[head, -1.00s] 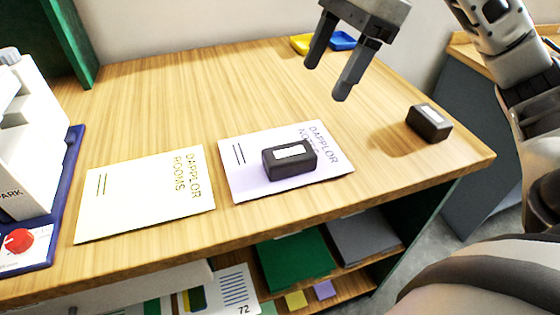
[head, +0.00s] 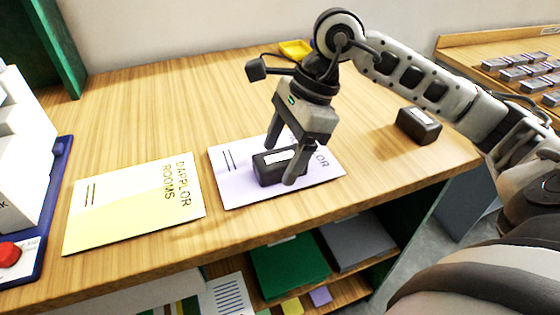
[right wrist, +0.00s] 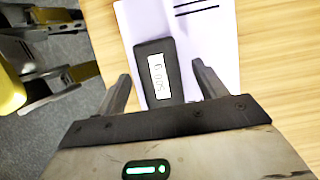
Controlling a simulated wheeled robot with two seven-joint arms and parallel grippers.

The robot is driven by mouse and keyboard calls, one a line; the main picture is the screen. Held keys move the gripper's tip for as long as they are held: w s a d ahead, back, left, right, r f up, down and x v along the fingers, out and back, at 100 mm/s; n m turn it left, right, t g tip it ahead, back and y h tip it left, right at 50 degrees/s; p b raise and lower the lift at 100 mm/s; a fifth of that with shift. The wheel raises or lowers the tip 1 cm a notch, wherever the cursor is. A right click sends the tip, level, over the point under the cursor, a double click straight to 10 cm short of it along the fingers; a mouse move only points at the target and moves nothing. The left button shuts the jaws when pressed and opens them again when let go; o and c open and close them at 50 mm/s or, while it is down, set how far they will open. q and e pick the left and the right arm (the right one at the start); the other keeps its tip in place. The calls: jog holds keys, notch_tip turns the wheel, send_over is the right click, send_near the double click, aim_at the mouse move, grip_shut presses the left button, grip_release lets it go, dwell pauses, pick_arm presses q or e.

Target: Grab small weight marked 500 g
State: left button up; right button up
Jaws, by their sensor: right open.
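A small black weight with a white label (head: 268,171) lies on the lilac booklet (head: 235,192) in the head view. In the right wrist view the weight (right wrist: 151,53) lies between my open fingers, and its label, upside down there, seems to read 500 g. My right gripper (head: 281,161) is open, with its fingertips on either side of the weight; it also shows in the right wrist view (right wrist: 160,85). I cannot tell whether either finger touches it. A second black weight (head: 418,126) stands at the table's right. My left gripper is not in view.
A yellow booklet (head: 130,208) lies left of the lilac one. A white and blue machine with a red knob (head: 9,254) stands at the left edge. A yellow tray (head: 294,50) is at the back. Shelves with folders (head: 288,262) lie below the tabletop.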

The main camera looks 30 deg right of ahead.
jog(key=shift+a+f, duration=0.3)
jog(key=shift+f, duration=0.3)
jog(key=c, duration=1.4)
jog(key=shift+w+r, duration=0.1)
jog(key=shift+r, duration=0.15)
